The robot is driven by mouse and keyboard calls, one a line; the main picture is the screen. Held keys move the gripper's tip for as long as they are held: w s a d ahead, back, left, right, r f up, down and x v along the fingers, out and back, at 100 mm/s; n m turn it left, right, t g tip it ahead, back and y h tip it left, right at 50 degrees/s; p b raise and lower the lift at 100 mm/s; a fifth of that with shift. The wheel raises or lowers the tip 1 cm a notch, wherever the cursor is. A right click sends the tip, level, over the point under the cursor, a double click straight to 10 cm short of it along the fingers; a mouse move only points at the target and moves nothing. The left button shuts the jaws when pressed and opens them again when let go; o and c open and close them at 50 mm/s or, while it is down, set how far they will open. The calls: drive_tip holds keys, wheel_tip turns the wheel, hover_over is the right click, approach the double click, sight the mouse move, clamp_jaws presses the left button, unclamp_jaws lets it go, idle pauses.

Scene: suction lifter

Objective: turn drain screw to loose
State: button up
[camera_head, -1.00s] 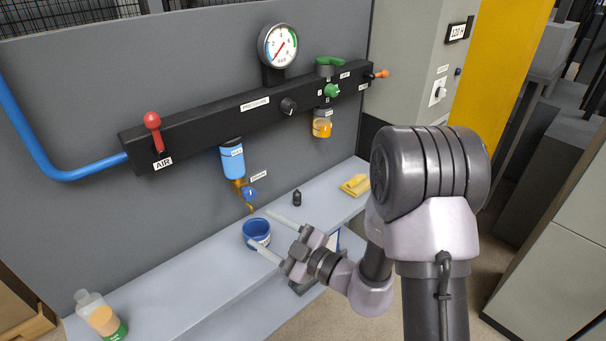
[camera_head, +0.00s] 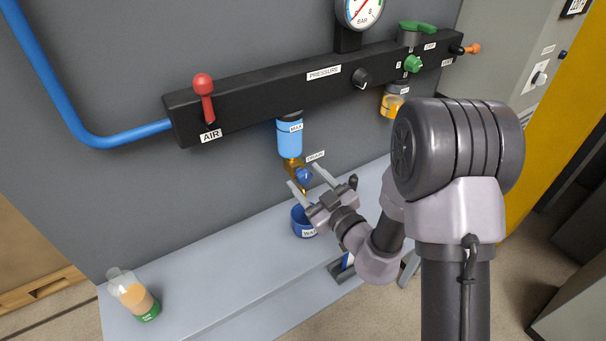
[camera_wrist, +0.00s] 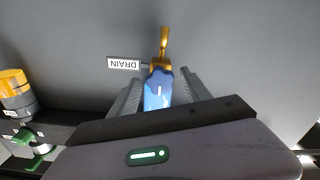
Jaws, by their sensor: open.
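The drain screw (camera_head: 304,175) is a small blue knob on a brass fitting under the blue filter bowl (camera_head: 289,138), beside a DRAIN label (camera_head: 315,156). My gripper (camera_head: 307,177) is open, its two fingers pointing up toward the knob, one on either side of it in the head view. In the wrist view, the blue part and brass fitting (camera_wrist: 162,66) show between the open fingers (camera_wrist: 158,88). I cannot tell whether either finger touches the knob. A blue waste cup (camera_head: 301,222) stands on the bench below, partly hidden by my gripper.
The black manifold (camera_head: 260,105) with a red AIR lever (camera_head: 204,95) runs above. An amber bowl (camera_head: 391,104) hangs at its right. A bottle (camera_head: 135,296) stands at the bench's left end. The bench (camera_head: 215,265) between bottle and cup is clear.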

drive_tip(key=shift+s, duration=0.1)
drive_tip(key=shift+c, duration=0.3)
clamp_jaws()
